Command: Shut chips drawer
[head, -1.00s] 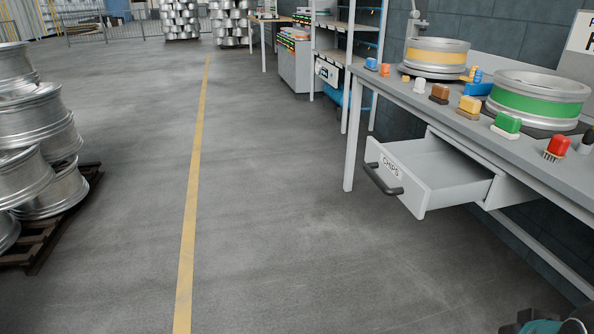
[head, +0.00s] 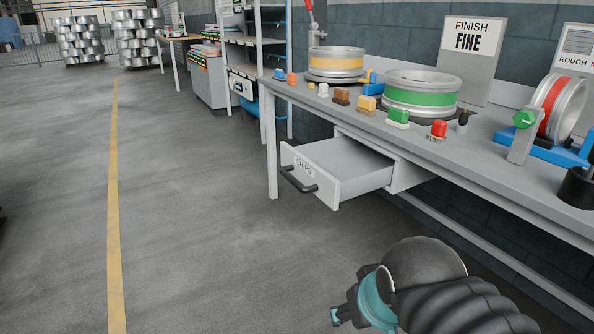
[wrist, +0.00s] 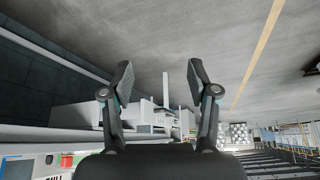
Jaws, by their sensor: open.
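The chips drawer (head: 340,169) hangs open under the grey workbench (head: 468,144). Its front panel (head: 308,173) carries a CHIPS label and a dark bar handle (head: 298,180); its inside looks empty. My gripper (wrist: 160,80) is open and empty in the wrist view, its two fingers apart. In the head view my arm is at the lower right, in front of the bench and apart from the drawer.
Wheels with a yellow band (head: 335,63) and a green band (head: 420,97) stand on the bench, with several coloured brushes along its front edge. A red-banded wheel (head: 562,108) is at the right. The floor left of the drawer is clear, with a yellow line (head: 115,215).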

